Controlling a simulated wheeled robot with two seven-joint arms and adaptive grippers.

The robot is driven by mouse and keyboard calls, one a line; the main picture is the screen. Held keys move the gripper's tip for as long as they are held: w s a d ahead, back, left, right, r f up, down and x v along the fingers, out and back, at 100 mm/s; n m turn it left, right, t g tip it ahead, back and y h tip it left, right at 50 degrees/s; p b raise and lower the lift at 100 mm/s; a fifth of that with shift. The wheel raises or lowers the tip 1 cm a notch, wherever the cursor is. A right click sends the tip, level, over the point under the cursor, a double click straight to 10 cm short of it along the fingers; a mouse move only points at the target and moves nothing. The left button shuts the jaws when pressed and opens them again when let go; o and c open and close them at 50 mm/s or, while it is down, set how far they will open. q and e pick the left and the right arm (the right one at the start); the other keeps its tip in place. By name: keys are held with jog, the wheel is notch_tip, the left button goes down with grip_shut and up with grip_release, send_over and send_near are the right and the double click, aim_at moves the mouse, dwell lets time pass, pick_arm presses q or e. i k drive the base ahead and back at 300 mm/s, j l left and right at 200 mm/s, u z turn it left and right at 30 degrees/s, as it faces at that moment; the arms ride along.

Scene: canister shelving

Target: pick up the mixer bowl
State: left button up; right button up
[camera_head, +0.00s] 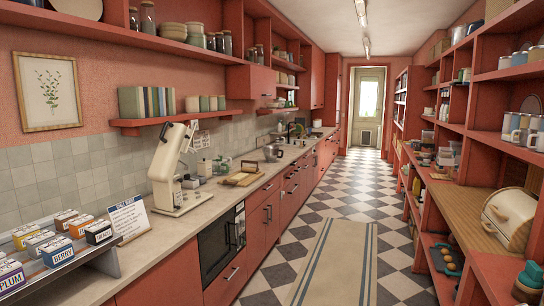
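A cream stand mixer (174,168) stands on the left counter with its head tilted up. No bowl shows on its base. A shiny silver metal bowl (272,153) sits upright farther along the same counter, beyond a wooden board (241,179). It looks like the mixer bowl, but it is small in view and I cannot be sure. Neither of my grippers is in view.
The left counter (205,195) holds labelled canisters (58,250) and a small sign (129,218) in front. A striped runner (338,262) lies on the checkered floor, and the aisle is clear. Right shelves (460,205) hold a bread bin (509,218) and mugs.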

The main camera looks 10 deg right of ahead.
aim_at(271, 153)
jog(key=i+l+z, duration=0.2)
jog(key=i+z, duration=0.3)
jog(key=i, duration=0.25)
jog(key=i+j+z, duration=0.15)
jog(key=i+z, duration=0.3)
jog(key=i, duration=0.35)
jog(key=i+z, duration=0.1)
jog(key=i, duration=1.9)
jog(key=i+u, duration=0.15)
jog(key=i, duration=0.5)
jog(key=i+u, duration=0.15)
jog(key=i, duration=0.55)
jog(key=i+l+u, duration=0.2)
jog(key=i, duration=0.45)
